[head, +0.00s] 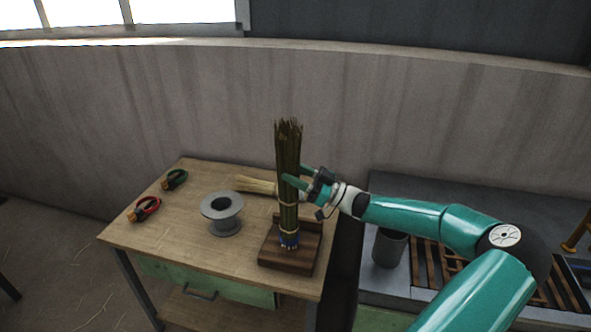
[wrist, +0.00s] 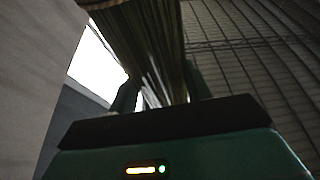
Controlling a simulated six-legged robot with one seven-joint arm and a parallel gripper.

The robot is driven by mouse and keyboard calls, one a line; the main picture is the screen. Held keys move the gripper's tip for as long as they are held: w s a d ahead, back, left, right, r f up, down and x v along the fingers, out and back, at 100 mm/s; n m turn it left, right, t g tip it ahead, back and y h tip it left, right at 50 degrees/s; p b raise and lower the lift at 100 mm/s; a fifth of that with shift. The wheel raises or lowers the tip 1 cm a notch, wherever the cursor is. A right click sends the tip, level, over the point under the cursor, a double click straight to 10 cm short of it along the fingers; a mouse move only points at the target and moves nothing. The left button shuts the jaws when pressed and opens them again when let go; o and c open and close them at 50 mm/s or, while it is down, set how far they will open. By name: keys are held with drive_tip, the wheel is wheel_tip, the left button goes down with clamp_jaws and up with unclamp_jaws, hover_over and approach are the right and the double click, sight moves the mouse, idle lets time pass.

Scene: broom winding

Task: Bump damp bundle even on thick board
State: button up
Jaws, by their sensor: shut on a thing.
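The bundle (head: 289,150) of dark green-brown stalks stands upright over the thick board (head: 287,257), a dark wooden block at the front right of the table. Its lower end has a blue band and pale tips, at or just above the board; I cannot tell whether they touch. My gripper (head: 294,176) comes from the right and is shut on the bundle around its middle. In the wrist view the bundle (wrist: 150,45) rises between the fingers of my gripper (wrist: 160,92). The far finger is partly hidden by the bundle.
A grey spool (head: 222,213) stands left of the board. A pale brush-like bundle (head: 256,185) lies behind. Red-handled (head: 146,208) and green-handled (head: 174,180) tools lie at the left. A grey counter with a cylindrical container (head: 389,248) stands at the right, beyond a gap.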

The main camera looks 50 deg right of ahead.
drive_tip(key=shift+f, duration=1.45)
drive_tip(key=shift+r, duration=2.55)
drive_tip(key=shift+f, duration=0.1)
drive_tip(key=shift+f, duration=2.45)
drive_tip(key=shift+r, duration=0.1)
drive_tip(key=shift+r, duration=2.45)
